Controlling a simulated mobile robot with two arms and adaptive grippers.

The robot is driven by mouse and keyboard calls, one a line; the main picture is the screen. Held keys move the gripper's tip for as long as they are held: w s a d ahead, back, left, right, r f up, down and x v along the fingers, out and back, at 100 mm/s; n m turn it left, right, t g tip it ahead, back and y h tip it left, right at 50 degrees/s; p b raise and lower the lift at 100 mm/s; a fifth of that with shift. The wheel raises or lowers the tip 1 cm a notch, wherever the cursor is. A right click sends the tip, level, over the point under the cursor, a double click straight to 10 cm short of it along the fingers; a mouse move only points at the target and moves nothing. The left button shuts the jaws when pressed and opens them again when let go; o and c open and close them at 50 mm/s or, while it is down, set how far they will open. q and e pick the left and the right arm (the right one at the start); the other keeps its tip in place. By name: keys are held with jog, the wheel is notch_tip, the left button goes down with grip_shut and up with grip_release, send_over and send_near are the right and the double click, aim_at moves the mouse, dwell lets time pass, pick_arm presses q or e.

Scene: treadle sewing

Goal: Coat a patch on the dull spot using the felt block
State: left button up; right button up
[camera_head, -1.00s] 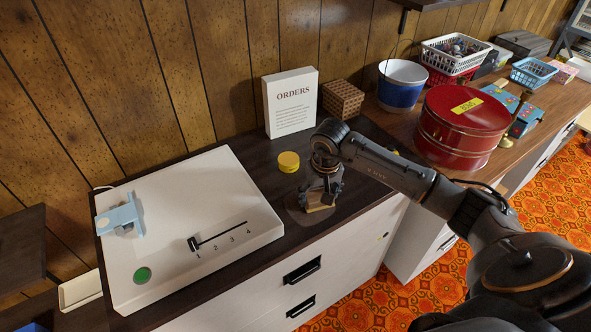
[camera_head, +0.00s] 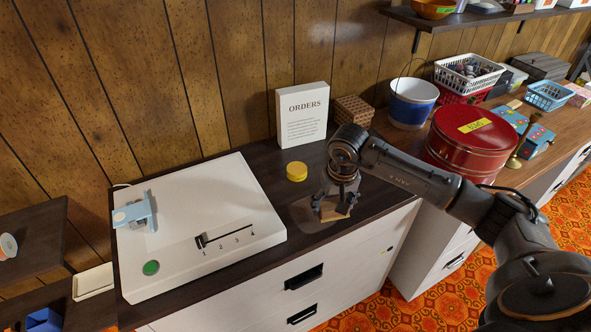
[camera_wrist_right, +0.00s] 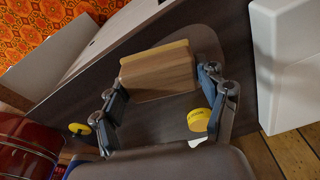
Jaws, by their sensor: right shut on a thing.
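My right gripper (camera_head: 335,201) is shut on the felt block (camera_head: 336,212), a wooden block with a pale yellow felt edge. The block also shows between the fingers in the right wrist view (camera_wrist_right: 158,72). The dull spot (camera_head: 306,218) is a greyish rounded patch on the dark countertop near its front edge. The block is low over the right part of this patch and hides some of it; I cannot tell whether the felt touches the surface. A round yellow tin (camera_head: 297,171) stands just behind the patch. My left gripper is not in view.
A white panel (camera_head: 240,195) with a slider, numbers and a green button lies to the left. An ORDERS sign (camera_head: 303,115) and a woven box (camera_head: 354,110) stand behind. A red tin (camera_head: 471,145) and a blue-and-white bucket (camera_head: 412,102) stand to the right.

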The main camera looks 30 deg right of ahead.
aim_at(333, 203)
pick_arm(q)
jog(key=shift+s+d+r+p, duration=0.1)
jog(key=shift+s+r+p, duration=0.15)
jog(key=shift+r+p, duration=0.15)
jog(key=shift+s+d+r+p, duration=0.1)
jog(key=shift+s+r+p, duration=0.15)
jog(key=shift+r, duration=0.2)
pick_arm(e)
jog(key=shift+r, duration=1.6)
